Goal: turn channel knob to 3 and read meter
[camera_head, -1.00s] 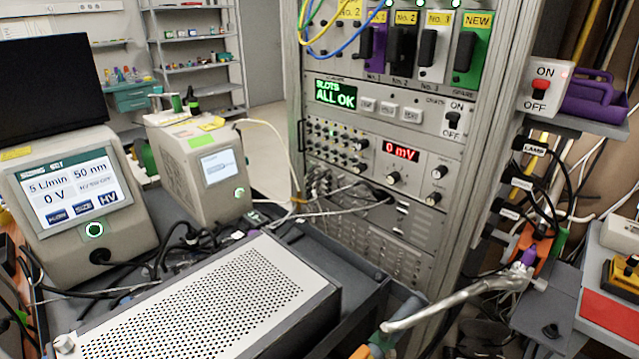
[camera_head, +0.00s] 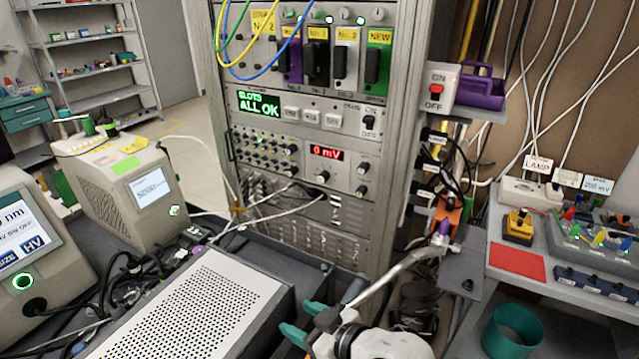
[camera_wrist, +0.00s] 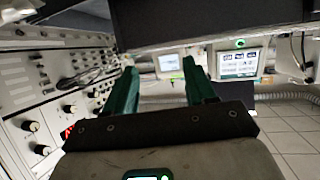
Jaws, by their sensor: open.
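The meter (camera_head: 326,152) on the rack panel is lit red and reads 0 mV. A black knob with a light cap (camera_head: 323,177) sits just below it. Two more knobs, an upper one (camera_head: 362,168) and a lower one (camera_head: 361,189), are to its right. The knobs' markings are too small to read, so I cannot tell which is the channel knob. My gripper (camera_head: 303,322), with green fingers, is low in front of the rack, well apart from the knobs. In the wrist view my gripper (camera_wrist: 159,66) is open and empty, with panel knobs (camera_wrist: 31,126) at the left.
A perforated metal box (camera_head: 190,310) on the cart stands in front of the rack. Cables (camera_head: 290,205) hang before the panel. At the right are a shelf with a red mat (camera_head: 517,262) and a teal bin (camera_head: 512,332) below.

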